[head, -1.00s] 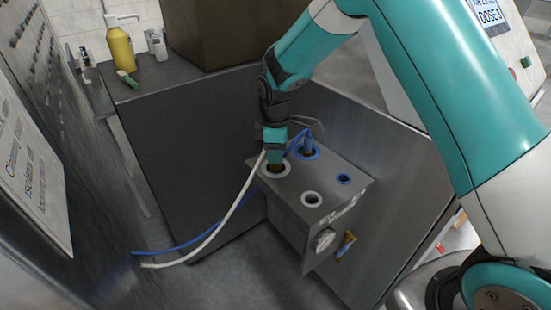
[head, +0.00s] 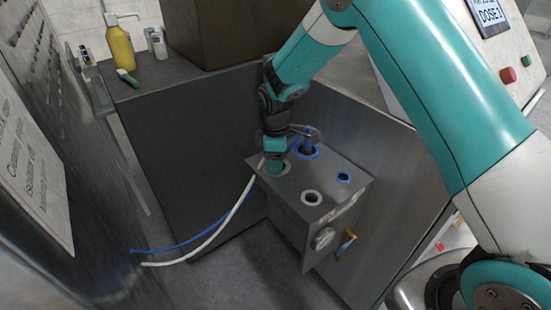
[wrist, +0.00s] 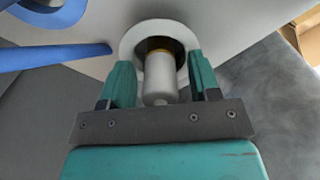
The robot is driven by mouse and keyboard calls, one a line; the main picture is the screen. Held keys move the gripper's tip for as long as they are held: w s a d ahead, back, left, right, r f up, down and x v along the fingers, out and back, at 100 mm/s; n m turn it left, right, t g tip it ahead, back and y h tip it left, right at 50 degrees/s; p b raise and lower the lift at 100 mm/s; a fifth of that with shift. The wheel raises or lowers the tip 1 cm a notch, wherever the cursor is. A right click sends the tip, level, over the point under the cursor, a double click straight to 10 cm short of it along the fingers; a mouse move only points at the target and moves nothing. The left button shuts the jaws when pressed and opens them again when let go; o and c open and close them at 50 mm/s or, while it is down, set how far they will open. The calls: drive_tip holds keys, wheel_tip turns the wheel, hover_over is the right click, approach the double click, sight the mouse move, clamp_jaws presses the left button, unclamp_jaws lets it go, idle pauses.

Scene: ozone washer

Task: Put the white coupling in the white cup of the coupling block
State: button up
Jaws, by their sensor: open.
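The white coupling (wrist: 160,75) stands between my gripper's two green fingers in the wrist view, with its far end at the opening of the white cup (wrist: 135,35). How deep it sits is hard to tell. My gripper (wrist: 160,85) is open, with a finger on either side of the coupling. In the head view my gripper (head: 277,165) is down at the back left of the coupling block (head: 290,205) and covers most of the white cup (head: 289,172). The coupling is hidden there.
A blue cup with a blue coupling (head: 307,146) is close to the right of my gripper. White (head: 228,218) and blue (head: 190,243) hoses trail left. A cabinet wall stands behind.

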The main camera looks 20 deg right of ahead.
wheel_tip(320, 180, up, 12)
drive_tip(key=shift+f+b, duration=0.2)
drive_tip(key=shift+b, duration=0.55)
drive_tip(key=s+a+r+m+y, duration=0.1)
drive_tip(key=s+r+m, duration=0.1)
drive_tip(key=s, duration=0.8)
drive_tip(key=s+a+r+m+y, duration=0.1)
drive_tip(key=s+r, duration=0.3)
drive_tip(key=s, duration=0.6)
drive_tip(key=s+a+r+m+y, duration=0.2)
drive_tip(key=s+r+m, duration=0.1)
drive_tip(key=s, duration=0.8)
drive_tip(key=shift+a+r+m, duration=0.2)
drive_tip(key=shift+m, duration=0.2)
